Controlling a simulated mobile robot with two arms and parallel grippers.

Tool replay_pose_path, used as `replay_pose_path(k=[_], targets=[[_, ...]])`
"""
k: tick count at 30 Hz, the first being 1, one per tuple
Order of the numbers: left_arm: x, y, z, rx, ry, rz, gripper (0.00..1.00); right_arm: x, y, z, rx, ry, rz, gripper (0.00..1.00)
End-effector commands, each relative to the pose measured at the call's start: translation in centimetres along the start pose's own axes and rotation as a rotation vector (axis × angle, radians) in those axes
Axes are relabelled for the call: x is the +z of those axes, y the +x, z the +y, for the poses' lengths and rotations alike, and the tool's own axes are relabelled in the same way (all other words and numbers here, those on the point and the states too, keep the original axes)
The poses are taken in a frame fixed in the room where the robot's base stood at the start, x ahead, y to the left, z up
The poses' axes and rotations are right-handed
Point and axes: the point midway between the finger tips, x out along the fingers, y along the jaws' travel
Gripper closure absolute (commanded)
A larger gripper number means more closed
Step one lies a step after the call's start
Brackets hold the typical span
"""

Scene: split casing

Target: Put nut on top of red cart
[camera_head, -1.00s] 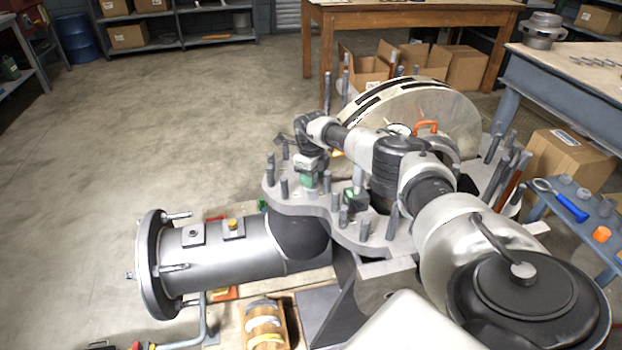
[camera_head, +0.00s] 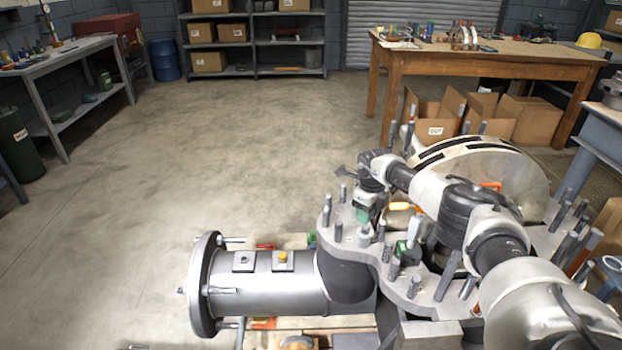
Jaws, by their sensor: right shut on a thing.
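My right gripper (camera_head: 366,188) is above the left part of the studded grey flange (camera_head: 340,240), at the end of my arm from the right. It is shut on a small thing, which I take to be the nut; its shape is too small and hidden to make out. A red box-like body (camera_head: 108,30) at the back left, beside the blue barrel, may be the red cart; its lower part is partly hidden by a workbench. It is far from my right gripper. My left gripper is not in view.
Upright studs crowd the flange around my gripper. A metal pipe (camera_head: 265,283) extends left from the casing. A round casing part (camera_head: 510,170) stands behind my arm. A workbench (camera_head: 70,55) is at the left. The concrete floor (camera_head: 230,150) between is open.

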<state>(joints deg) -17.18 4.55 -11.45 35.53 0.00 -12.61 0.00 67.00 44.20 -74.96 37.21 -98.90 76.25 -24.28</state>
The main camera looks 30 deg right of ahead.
Motion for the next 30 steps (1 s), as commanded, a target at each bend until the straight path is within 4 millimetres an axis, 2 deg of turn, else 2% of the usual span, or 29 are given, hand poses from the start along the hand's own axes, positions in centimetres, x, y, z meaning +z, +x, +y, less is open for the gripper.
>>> replay_pose_path(k=[7,11,16,20,26,30], targets=[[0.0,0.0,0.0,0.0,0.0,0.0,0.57,0.2,-0.1,0.4,0.002,-0.029,0.0,0.78],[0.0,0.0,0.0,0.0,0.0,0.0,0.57,0.9,-0.3,2.4,0.008,-0.179,0.0,0.78],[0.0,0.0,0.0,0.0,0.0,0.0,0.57,2.1,-1.1,7.9,0.022,-0.569,0.004,0.78],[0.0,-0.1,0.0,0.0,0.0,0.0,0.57,2.1,-1.9,12.6,0.03,-0.909,0.007,0.78],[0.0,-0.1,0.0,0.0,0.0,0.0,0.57,0.6,-3.3,19.8,0.038,-1.427,0.01,0.78],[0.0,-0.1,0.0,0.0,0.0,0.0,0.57,-1.6,-4.5,24.6,0.037,-1.79,0.008,0.78]])
